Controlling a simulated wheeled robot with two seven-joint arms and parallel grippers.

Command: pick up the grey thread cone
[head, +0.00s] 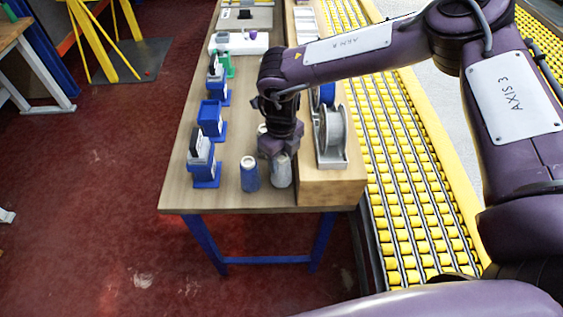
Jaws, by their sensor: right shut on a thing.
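The grey thread cone (281,171) stands near the front end of the wooden table (225,200), close to the wooden block on its right. My right gripper (279,153) is directly above it, pointing down, and is shut on its top. The fingertips are partly hidden by the wrist. I cannot tell whether the cone's base touches the table. A blue thread cone (250,175) stands just to the left, a small gap away. My left gripper is not in view.
A wooden block (330,186) holds a grey spool (333,130) right of the gripper. Several blue holders (211,120) line the table's left side. Another pale-topped cone (262,130) is partly hidden behind my wrist. A yellow roller conveyor (410,190) runs along the right.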

